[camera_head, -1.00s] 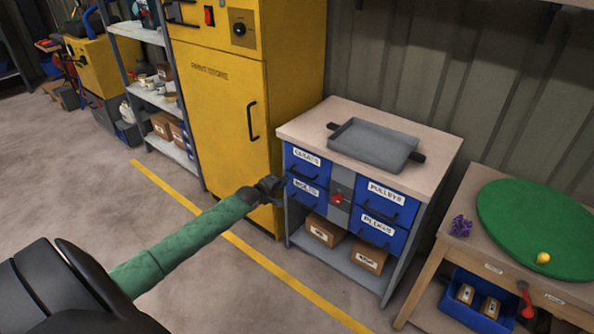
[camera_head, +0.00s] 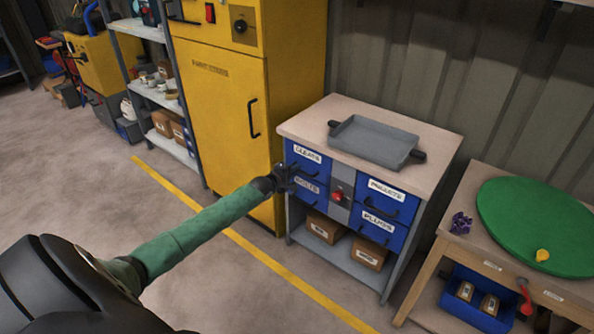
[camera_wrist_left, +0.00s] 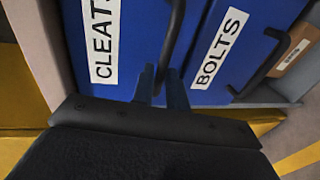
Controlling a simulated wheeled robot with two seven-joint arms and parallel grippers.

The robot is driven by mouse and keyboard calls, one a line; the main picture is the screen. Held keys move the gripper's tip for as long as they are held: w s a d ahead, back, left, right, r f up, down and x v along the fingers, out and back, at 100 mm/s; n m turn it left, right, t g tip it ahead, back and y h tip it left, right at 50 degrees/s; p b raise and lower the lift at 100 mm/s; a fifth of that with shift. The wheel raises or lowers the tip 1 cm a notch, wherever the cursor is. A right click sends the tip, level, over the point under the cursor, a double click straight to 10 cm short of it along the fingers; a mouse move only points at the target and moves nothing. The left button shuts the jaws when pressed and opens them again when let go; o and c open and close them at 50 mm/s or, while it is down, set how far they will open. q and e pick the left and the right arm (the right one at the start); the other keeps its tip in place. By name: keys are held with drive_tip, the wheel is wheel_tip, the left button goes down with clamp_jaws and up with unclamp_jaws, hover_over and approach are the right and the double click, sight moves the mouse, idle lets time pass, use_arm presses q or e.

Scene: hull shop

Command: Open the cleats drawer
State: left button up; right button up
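The blue cleats drawer (camera_head: 306,159) is at the top left of the cabinet, its front flush with the cabinet. It also shows in the left wrist view (camera_wrist_left: 140,45), with its dark bar handle (camera_wrist_left: 173,35) near the fingertips. My left gripper (camera_head: 286,177) is at this drawer's front, by the handle. In the left wrist view, the left gripper's fingers (camera_wrist_left: 161,82) are apart, with the handle's near part between or just beyond their tips; I cannot tell whether they touch it. My right gripper is not in view.
The bolts drawer (camera_head: 308,187) is just below, with its own handle (camera_wrist_left: 262,65). The pulleys drawer (camera_head: 387,198) and plugs drawer (camera_head: 381,228) are to the right, past a red knob (camera_head: 337,194). A grey tray (camera_head: 374,141) lies on top. A yellow cabinet (camera_head: 222,125) stands left.

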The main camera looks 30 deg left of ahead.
use_arm(q)
drive_tip(key=shift+x, duration=0.75)
drive_tip(key=shift+c, duration=0.2)
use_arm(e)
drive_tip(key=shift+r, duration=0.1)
use_arm(q)
clamp_jaws()
drive_tip(key=shift+s, duration=0.15)
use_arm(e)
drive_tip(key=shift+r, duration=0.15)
